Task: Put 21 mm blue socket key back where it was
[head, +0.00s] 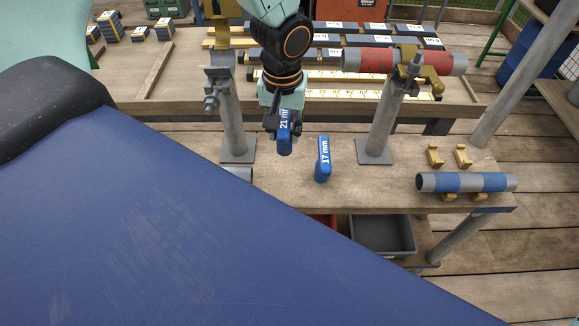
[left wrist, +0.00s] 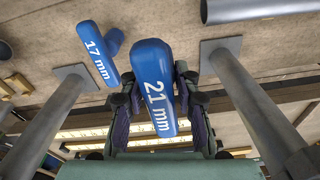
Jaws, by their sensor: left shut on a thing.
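The blue 21 mm socket key (head: 284,138) is in my left gripper (head: 284,122), which is shut on it and holds it above the wooden bench (head: 290,190). The label "21 mm" shows in both views, and the key fills the middle of the left wrist view (left wrist: 153,85) between the fingers (left wrist: 157,100). The blue 17 mm socket key (head: 323,160) stands on the bench to the right of the held key; it also shows in the left wrist view (left wrist: 98,55). My right gripper is not in view.
Two upright posts (head: 231,120) (head: 383,125) flank the held key. A red-banded tube (head: 365,60) lies clamped at the right post. A blue-banded tube (head: 465,182) rests at the bench's right. A grey bin (head: 383,237) sits below. A large blue surface (head: 180,230) covers the lower left.

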